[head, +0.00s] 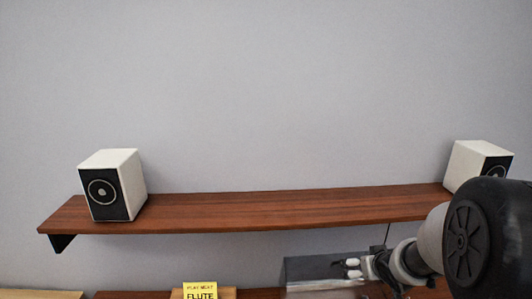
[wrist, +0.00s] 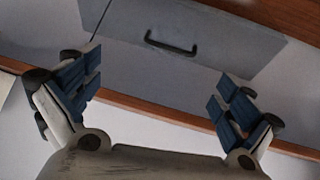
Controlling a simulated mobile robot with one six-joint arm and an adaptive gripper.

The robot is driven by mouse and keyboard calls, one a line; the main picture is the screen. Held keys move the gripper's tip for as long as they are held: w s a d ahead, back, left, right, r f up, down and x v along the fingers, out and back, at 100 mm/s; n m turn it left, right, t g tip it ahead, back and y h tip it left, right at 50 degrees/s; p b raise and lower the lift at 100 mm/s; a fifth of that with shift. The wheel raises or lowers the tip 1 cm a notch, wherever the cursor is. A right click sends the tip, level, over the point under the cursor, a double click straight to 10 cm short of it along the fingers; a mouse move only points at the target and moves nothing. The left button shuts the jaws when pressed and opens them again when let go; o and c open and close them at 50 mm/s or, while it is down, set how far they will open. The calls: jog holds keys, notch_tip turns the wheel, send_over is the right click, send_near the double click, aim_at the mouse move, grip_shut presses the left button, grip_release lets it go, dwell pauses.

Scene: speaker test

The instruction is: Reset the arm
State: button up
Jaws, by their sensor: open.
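My gripper (wrist: 155,98) is open and empty in the wrist view, its two blue-padded fingers spread wide apart. Behind it in that view is a grey drawer front with a dark handle (wrist: 171,45). In the head view my arm comes in at the lower right, and the gripper end (head: 354,268) shows small in front of a grey box-like unit. Nothing is between the fingers.
A brown wooden shelf (head: 270,212) spans the wall. A white speaker with a black front (head: 112,187) stands at its left end, another (head: 473,164) at its right end, partly behind my arm. A yellow note reading "FLUTE" (head: 200,290) is at the bottom edge.

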jog(key=s+a+f+g+b, duration=0.1)
jog(key=s+a+f+b, duration=0.2)
jog(key=s, duration=0.8)
jog(key=s+a+f+g+y+b, duration=0.1)
jog(key=s+a+f+b, duration=0.2)
jog(key=s+a+b, duration=0.4)
jog(key=s+a+f+g+b, duration=0.2)
jog(key=s+a+f+b, duration=0.2)
jog(key=s+b, duration=0.6)
jog(key=s+a, duration=0.2)
jog(key=s, duration=0.2)
jog(key=shift+s+y, duration=0.3)
jog(key=shift+s, duration=0.05)
